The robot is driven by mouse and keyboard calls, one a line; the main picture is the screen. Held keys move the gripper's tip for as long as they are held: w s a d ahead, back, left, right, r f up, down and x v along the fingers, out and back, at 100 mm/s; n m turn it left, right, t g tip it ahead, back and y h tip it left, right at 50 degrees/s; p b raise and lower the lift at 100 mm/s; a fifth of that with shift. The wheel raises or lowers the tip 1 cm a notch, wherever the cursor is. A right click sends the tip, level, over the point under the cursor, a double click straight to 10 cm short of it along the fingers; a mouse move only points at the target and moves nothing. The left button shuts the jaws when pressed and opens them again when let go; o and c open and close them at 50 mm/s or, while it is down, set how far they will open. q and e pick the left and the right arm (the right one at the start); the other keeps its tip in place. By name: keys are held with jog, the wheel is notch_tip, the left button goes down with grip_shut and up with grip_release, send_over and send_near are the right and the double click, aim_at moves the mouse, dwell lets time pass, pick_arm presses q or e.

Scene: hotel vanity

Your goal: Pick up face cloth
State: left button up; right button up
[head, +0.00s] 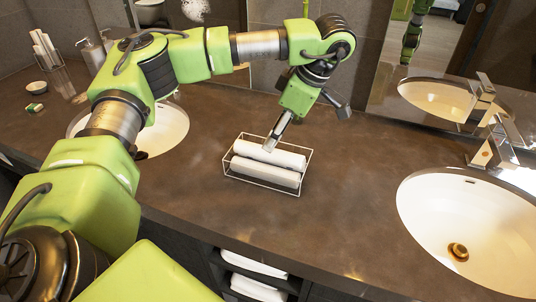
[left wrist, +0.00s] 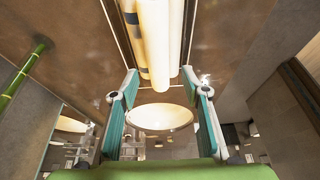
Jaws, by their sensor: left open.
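Two white rolled face cloths, a rear one (head: 268,155) and a front one (head: 264,174), lie side by side in a wire basket (head: 299,190) in the middle of the dark counter. My left gripper (head: 271,143) points down at the rear roll, with its fingertips at or just above its top. I cannot tell whether they touch it. In the left wrist view the fingers (left wrist: 158,95) are spread apart and empty, with the ends of the pale rolls (left wrist: 155,45) beyond and between them. My right gripper is not in view.
A sink (head: 470,225) with a tall faucet (head: 497,150) is at the right. Another sink (head: 165,130) lies partly behind my left arm. Bottles (head: 92,55), a small bowl (head: 37,87) and another basket of rolls (head: 45,50) stand far left. The counter around the middle basket is clear.

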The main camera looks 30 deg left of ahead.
aim_at(268, 154)
pick_arm(q)
jog(key=shift+x, duration=0.95)
jog(key=x, duration=0.1)
jog(key=p+x, duration=0.1)
jog(key=x, duration=0.2)
jog(key=shift+w+d+f+p, duration=0.2)
jog(key=shift+d+f+p, duration=0.05)
jog(key=shift+f+p, duration=0.1)
jog(key=shift+c, duration=0.2)
jog(key=c, duration=0.7)
